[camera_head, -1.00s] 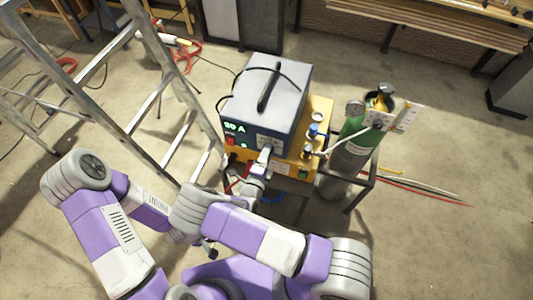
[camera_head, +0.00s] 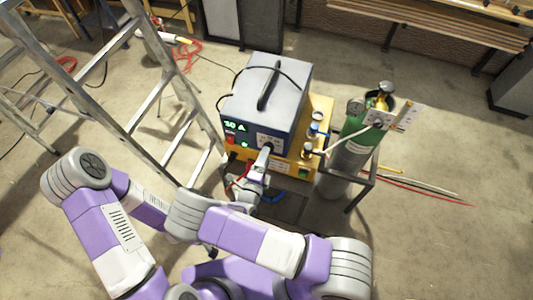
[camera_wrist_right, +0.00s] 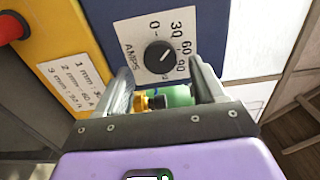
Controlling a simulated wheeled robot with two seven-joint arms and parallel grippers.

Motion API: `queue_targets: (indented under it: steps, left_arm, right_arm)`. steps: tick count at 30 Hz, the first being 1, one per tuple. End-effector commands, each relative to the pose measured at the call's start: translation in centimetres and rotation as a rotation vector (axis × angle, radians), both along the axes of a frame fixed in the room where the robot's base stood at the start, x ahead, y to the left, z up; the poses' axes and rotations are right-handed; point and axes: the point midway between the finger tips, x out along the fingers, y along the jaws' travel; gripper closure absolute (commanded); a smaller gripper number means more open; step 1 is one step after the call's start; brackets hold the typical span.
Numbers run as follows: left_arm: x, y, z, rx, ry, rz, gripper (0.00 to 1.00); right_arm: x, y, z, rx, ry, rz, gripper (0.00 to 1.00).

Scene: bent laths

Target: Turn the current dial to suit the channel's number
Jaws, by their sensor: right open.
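The blue-grey welding machine (camera_head: 268,95) stands on a yellow cart. Its front display (camera_head: 235,126) seems to read 30 A. The black current dial (camera_wrist_right: 160,57) sits on a white AMPS plate marked 0, 30, 60, 90. Its white mark seems to point up and right, towards the 30–60 side. My right gripper (camera_wrist_right: 165,85) is open, its fingers apart, facing the panel just below the dial in the wrist view. In the head view, the right gripper (camera_head: 264,160) is at the machine's front. A white chart (camera_wrist_right: 68,85) lists mm against amps. My left gripper is hidden.
A green and grey gas bottle (camera_head: 355,145) stands right of the machine in the cart's frame (camera_head: 358,192). A metal ladder (camera_head: 150,105) stands close on the left. A red knob (camera_wrist_right: 12,27) is on the yellow panel.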

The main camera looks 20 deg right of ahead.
Motion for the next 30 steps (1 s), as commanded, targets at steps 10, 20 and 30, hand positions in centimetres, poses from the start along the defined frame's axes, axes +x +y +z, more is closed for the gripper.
queue_targets:
  steps: [10, 20, 30]
  left_arm:
    - [0.0, 0.0, -0.5, 0.0, 0.0, 0.0, 0.57]
    - [0.0, 0.0, -0.4, 0.0, 0.0, 0.0, 0.57]
    - [0.0, 0.0, -0.6, 0.0, 0.0, 0.0, 0.57]
  right_arm:
    - [-3.9, 2.7, 0.0, -0.001, 0.001, 0.001, 0.31]
    - [-4.1, 2.8, 0.0, -0.001, 0.0, 0.0, 0.31]
    - [-4.4, 2.2, -0.4, 0.023, 0.006, -0.03, 0.31]
